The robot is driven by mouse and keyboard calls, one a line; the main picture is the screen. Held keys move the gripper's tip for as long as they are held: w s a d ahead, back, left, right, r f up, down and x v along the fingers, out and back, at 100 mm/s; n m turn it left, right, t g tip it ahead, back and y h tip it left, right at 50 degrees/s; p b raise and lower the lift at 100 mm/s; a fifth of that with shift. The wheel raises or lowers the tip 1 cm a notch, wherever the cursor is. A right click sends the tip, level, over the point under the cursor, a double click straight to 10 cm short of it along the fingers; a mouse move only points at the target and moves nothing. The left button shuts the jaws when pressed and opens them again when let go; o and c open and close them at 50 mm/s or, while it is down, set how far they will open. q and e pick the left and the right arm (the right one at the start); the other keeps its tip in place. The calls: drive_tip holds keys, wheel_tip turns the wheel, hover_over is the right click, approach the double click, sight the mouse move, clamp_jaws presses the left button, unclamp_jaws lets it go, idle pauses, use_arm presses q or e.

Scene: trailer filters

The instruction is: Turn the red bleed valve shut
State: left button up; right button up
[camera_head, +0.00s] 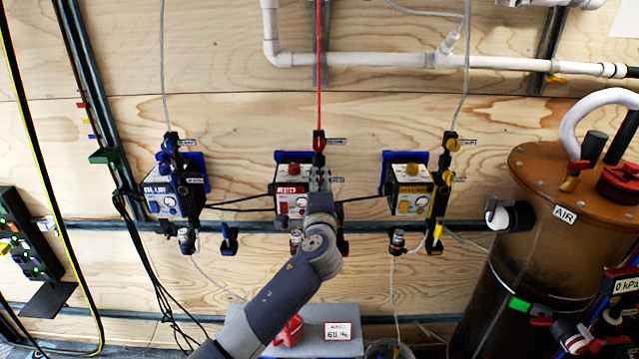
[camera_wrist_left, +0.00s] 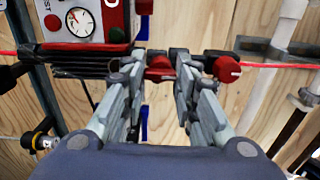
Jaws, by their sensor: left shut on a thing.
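The red unit (camera_head: 291,196) hangs on the plywood wall between a blue and a yellow unit; in the left wrist view its dial (camera_wrist_left: 80,22) shows at top left. A vertical line of dark fittings runs beside it. My left gripper (camera_head: 319,178) is at this line, and its fingers hide much of it. In the left wrist view, my left gripper (camera_wrist_left: 160,72) is shut on a red valve handle (camera_wrist_left: 160,66), with one finger on each side. A round red knob (camera_wrist_left: 228,68) sits farther along the same line, right of the fingers. My right gripper is not in view.
The blue unit (camera_head: 165,195) is to the left and the yellow unit (camera_head: 411,194) to the right. A brown tank (camera_head: 545,240) marked AIR stands at the right. A grey box (camera_head: 350,314) is below. Thin hoses and dark cables hang around the units.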

use_arm(q)
drive_tip(key=o, duration=1.1)
drive_tip(key=shift+d, duration=0.1)
drive_tip(key=shift+c, duration=0.2)
drive_tip(key=s, duration=1.2)
